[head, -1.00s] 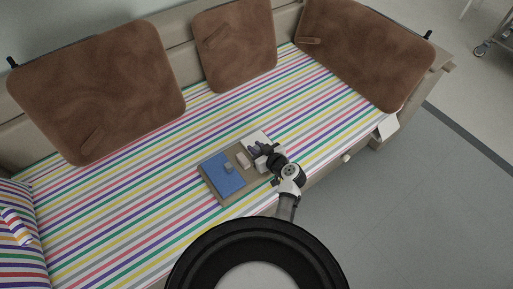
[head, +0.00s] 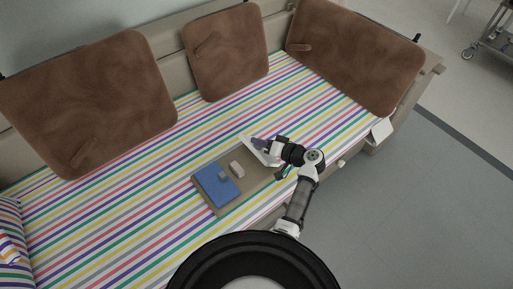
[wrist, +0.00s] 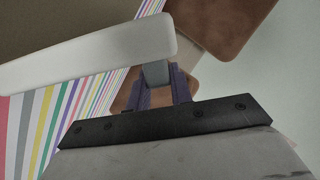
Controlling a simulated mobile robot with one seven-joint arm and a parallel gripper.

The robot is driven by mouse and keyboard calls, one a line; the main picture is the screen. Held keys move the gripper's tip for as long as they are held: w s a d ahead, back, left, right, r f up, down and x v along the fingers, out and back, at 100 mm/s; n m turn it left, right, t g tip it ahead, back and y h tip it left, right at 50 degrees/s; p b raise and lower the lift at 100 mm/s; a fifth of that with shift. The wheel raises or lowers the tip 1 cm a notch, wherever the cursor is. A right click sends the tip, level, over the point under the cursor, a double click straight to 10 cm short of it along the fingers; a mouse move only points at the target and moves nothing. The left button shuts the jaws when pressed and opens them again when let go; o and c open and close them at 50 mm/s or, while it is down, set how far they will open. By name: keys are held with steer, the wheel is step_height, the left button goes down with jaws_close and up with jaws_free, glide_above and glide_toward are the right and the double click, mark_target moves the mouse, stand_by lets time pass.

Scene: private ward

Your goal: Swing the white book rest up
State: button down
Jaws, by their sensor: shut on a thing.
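The white book rest (head: 247,142) is a thin white panel at the right part of a brown tray on the bed. It stands tilted up from the tray, and my arm partly hides it. In the wrist view the white book rest (wrist: 85,55) is a pale slab across the upper left, with a grey tab (wrist: 157,72) at its edge. My gripper (head: 260,144) is at the book rest's upper edge. In the wrist view the purple fingers of my gripper (wrist: 160,88) are shut on the grey tab.
The brown tray (head: 236,207) also bears a blue panel (head: 213,190) with a grey block and a small pinkish block (head: 237,169). The striped bed (head: 120,205) is otherwise clear around it. Several brown cushions (head: 225,60) line the back.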

steer(key=w+d+m, duration=0.1)
steer(key=d+m+y+b, duration=0.1)
steer(key=shift+w+d+r+m+y, duration=0.1)
steer(key=shift+w+r+m+y, duration=0.05)
steer(key=shift+w+m+y, duration=0.2)
steer(key=w+d+m+b, duration=0.1)
steer(key=d+m+y+b, duration=0.1)
steer(key=m+b, duration=0.1)
steer(key=shift+w+d+f, duration=0.2)
steer(key=shift+w+d, duration=0.1)
steer(key=shift+w, duration=0.1)
steer(key=shift+d+f, duration=0.1)
steer(key=shift+d, duration=0.05)
steer(key=c, duration=1.2)
jaws_free()
steer(key=shift+f, duration=0.1)
steer(key=shift+c, duration=0.2)
